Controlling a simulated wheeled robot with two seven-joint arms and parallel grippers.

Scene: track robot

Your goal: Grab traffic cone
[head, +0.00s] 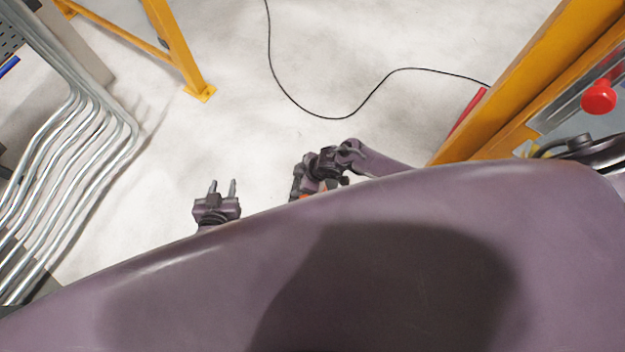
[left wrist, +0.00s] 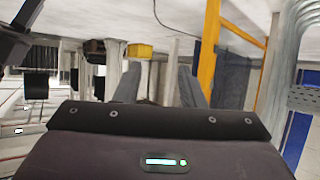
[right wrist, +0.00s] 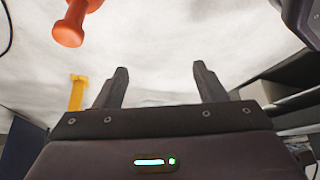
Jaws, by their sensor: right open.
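No whole traffic cone can be made out. An orange-red piece with a blunt rounded end (right wrist: 70,28) shows at the top left of the right wrist view, cut off by the frame; I cannot tell whether it is the cone. Small orange patches (head: 332,187) show beside my right gripper in the head view, partly hidden by my purple body. My right gripper (right wrist: 160,68) is open, with nothing between its fingers; the orange-red piece is up and left of them. My left gripper (head: 222,184) is open and empty, left of the right one; its spread fingers also show in the left wrist view (left wrist: 158,68).
A yellow frame leg (head: 185,60) stands at the upper left. Bent metal pipes (head: 85,150) line the left side. A yellow structure with a red knob (head: 598,97) is at the right. A black cable (head: 320,115) lies on the otherwise clear pale floor.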

